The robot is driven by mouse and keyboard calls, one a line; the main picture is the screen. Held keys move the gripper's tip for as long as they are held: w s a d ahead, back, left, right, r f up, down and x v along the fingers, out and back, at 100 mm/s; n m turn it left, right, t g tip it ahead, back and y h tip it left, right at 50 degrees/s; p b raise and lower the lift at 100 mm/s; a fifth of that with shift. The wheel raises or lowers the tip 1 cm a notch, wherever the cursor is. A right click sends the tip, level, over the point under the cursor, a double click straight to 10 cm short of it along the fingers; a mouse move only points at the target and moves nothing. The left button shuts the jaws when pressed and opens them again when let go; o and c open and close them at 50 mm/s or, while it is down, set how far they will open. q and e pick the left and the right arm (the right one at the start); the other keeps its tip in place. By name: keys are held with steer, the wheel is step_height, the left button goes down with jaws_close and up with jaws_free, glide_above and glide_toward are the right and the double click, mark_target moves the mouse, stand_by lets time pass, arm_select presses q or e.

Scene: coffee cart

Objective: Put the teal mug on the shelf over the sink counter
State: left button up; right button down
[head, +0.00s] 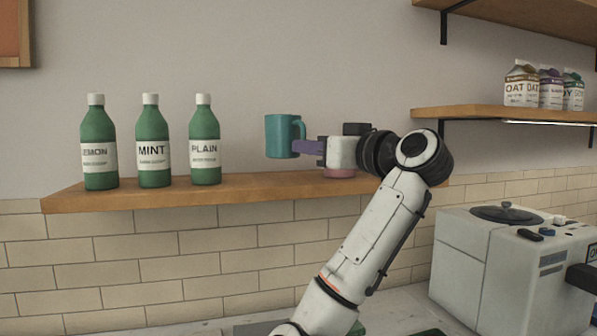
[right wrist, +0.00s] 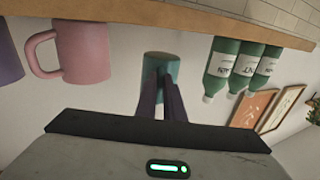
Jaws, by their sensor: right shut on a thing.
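The teal mug (head: 280,135) is upright in the head view, its handle toward the right. My right gripper (head: 302,147) is shut on it at the handle side. The mug's base shows a little above the top of the wooden shelf (head: 250,190), between the bottles and my wrist; the exact gap is hard to tell. In the right wrist view, which is upside down, the teal mug (right wrist: 161,66) sits at the tips of my dark fingers (right wrist: 160,84), and the shelf (right wrist: 190,18) runs along the top. My left gripper is not in view.
Three green bottles, lemon (head: 99,145), mint (head: 151,140) and plain (head: 204,140), stand on the shelf's left part. A pink mug (right wrist: 85,50) stands on the other side, with a purple mug (right wrist: 8,64) beyond. A higher shelf with cartons (head: 520,85) and a machine (head: 480,260) are at right.

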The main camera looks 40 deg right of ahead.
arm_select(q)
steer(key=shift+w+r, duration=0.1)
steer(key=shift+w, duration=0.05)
arm_select(e)
step_height(320, 180, down, 4)
steer(key=shift+w+f, duration=0.1)
steer(key=shift+f, duration=0.15)
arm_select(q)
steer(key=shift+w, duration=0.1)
arm_select(e)
steer(key=shift+f, duration=0.2)
steer(key=c, duration=1.9)
jaws_free()
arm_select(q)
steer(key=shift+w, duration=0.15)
arm_select(e)
steer(key=shift+o, duration=0.2)
